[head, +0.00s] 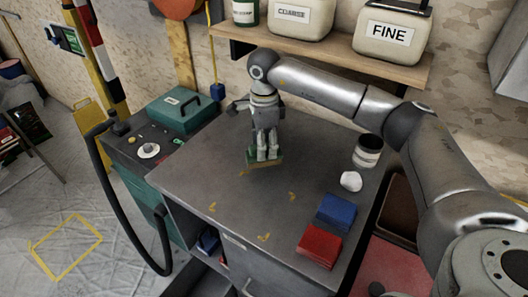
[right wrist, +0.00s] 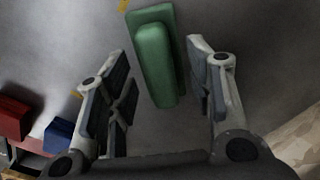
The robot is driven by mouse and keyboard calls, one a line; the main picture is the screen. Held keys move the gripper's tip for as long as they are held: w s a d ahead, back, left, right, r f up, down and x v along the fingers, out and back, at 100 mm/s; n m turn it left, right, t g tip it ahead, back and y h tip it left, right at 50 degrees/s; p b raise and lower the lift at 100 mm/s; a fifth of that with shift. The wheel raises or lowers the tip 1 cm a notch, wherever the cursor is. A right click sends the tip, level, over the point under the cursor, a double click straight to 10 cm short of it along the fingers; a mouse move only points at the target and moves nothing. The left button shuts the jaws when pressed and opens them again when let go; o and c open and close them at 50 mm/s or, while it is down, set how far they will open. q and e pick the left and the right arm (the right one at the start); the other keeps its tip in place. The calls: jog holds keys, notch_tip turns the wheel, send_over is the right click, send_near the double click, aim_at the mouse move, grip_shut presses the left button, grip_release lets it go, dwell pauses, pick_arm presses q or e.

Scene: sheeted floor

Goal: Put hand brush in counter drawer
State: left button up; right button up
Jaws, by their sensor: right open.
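The hand brush, a green block-like thing, lies on the grey counter top (head: 215,170). In the head view only its edge (head: 252,158) shows under my right gripper (head: 268,155). In the right wrist view the brush (right wrist: 153,62) lies between the two spread fingers of my right gripper (right wrist: 159,65), with a gap on each side. The right gripper is open and points down at the brush. The counter's front (head: 265,274) shows a handle at the bottom of the head view; I cannot tell whether a drawer there is open. My left gripper is not in view.
A blue block (head: 336,212) and a red block (head: 319,245) lie at the counter's right front, near a white lump (head: 351,181) and a can (head: 367,151). A shelf (head: 330,55) with containers hangs behind. A green machine (head: 150,145) stands left.

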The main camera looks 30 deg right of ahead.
jog(key=shift+f, duration=0.35)
jog(key=c, duration=1.1)
grip_shut()
jog(key=shift+r, duration=0.15)
